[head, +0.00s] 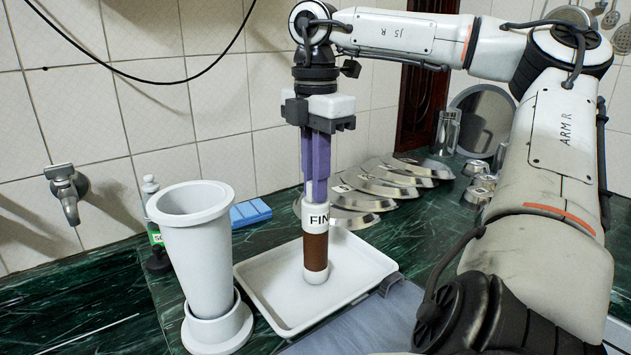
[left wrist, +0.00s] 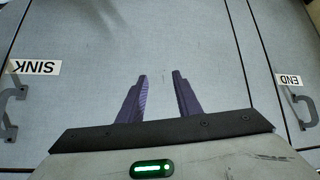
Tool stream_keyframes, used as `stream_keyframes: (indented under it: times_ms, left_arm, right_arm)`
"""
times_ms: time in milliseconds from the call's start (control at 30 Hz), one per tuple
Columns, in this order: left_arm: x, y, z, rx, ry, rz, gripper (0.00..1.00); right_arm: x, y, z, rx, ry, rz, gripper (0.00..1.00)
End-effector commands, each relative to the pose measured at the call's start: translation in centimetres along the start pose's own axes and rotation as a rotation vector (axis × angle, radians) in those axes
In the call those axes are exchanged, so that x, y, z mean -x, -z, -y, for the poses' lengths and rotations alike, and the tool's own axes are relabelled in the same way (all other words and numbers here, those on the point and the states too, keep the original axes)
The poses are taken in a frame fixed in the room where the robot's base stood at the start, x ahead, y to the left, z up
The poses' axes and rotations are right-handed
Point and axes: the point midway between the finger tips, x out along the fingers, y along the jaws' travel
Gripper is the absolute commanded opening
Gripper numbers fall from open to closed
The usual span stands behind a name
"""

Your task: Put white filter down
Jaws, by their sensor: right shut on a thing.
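The white filter (head: 315,240) has a white top marked "FIN", a brown band and a white lower end. It stands upright over the white tray (head: 262,303), its lower end at the tray's floor; I cannot tell whether it touches. My right gripper (head: 316,195) points straight down from above, its purple fingers shut on the filter's top. My left gripper (left wrist: 162,82) shows only in the left wrist view. Its purple fingers are apart with nothing between them, facing a grey cabinet front.
A tall white cylinder housing (head: 195,250) stands left of the tray. A blue sponge (head: 250,212) and a soap bottle (head: 152,215) are behind it. The tray has free room around the filter.

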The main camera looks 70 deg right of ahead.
Motion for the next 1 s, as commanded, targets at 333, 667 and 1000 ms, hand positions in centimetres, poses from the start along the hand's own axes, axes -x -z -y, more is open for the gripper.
stream_keyframes:
  times_ms: [333, 667, 1000]
  left_arm:
    - [-0.2, -0.1, 0.1, -0.002, 0.001, 0.001, 0.31]
    - [0.1, 0.0, 0.1, -0.002, 0.002, 0.004, 0.31]
    - [0.8, 0.4, 0.1, -0.007, 0.005, 0.013, 0.31]
  right_arm:
    - [-0.2, 0.0, 0.0, 0.001, 0.001, 0.0, 0.29]
    - [0.3, 0.0, 0.0, 0.001, 0.001, 0.0, 0.29]
    - [6.7, 0.0, 0.0, -0.002, -0.001, 0.003, 0.29]
